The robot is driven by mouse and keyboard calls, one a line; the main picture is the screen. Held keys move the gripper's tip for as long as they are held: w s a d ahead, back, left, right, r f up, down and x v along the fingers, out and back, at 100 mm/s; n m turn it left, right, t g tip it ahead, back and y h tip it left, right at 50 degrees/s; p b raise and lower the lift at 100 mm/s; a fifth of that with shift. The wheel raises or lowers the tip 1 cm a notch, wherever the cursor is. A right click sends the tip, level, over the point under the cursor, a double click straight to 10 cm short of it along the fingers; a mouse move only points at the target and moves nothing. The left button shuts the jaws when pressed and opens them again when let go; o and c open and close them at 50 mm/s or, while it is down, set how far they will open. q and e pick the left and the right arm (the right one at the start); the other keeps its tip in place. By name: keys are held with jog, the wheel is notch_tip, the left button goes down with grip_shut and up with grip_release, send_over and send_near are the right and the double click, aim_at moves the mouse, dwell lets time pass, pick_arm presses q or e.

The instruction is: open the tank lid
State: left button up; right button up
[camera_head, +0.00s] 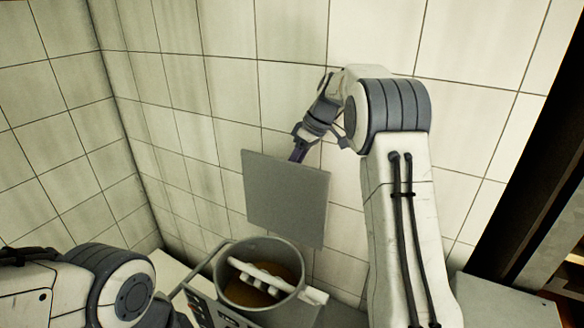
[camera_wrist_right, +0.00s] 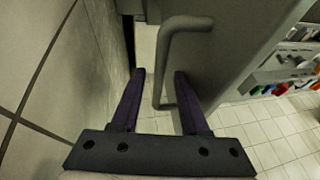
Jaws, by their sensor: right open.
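The tank (camera_head: 303,275) is a round grey vessel at the bottom centre of the head view, its mouth uncovered. Its lid (camera_head: 285,198) is a flat grey square plate, standing steeply raised above and behind the mouth. My right gripper (camera_head: 299,150) is at the lid's top edge, partly hidden behind it. In the right wrist view my right gripper (camera_wrist_right: 157,74) is open, with the lid's bent grey handle (camera_wrist_right: 164,62) showing between its fingers; I cannot tell whether they touch. The left gripper is out of view.
Inside the tank is a brownish content with a white paddle-like bar (camera_head: 262,276) across it. A tiled wall (camera_head: 290,40) stands close behind the lid. A control panel (camera_head: 205,310) is at the tank's front left. A grey surface (camera_head: 505,302) lies at the lower right.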

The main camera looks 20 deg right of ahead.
jog(key=shift+d+r, duration=0.1)
jog(key=shift+r, duration=0.05)
jog(key=b+v, duration=0.1)
jog(key=v, duration=0.6)
jog(key=shift+s+r, duration=0.1)
jog(key=shift+r, duration=0.1)
